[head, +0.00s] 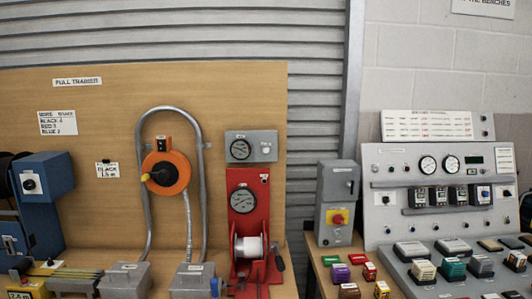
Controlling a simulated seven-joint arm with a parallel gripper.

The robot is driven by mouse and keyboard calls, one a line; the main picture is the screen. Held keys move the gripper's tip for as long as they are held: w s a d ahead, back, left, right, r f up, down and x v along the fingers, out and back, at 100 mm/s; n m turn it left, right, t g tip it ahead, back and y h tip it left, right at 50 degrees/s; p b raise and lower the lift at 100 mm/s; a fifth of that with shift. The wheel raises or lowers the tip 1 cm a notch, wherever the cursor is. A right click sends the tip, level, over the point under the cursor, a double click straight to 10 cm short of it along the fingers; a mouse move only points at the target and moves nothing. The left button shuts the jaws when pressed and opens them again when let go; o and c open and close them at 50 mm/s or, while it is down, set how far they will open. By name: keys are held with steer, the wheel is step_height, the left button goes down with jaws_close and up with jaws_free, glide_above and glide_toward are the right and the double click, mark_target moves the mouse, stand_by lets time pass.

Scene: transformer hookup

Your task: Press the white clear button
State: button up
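A small round white button (266,148) sits on the right of a grey box, beside a round gauge (240,149). The box is mounted on the wooden backboard, above a red stand. Its label is too small to read, so I cannot tell for certain that it is the clear button. The grey control panel (397,163) at the right also has small pale knobs and switches, too small to identify. My gripper does not show in the head view.
The red stand (243,184) carries a second gauge and a white spool (249,248). An orange reel (166,173) hangs left of it. A grey box with a red-and-yellow switch (337,217) stands to the right. Several coloured blocks and grey boxes crowd the bench front.

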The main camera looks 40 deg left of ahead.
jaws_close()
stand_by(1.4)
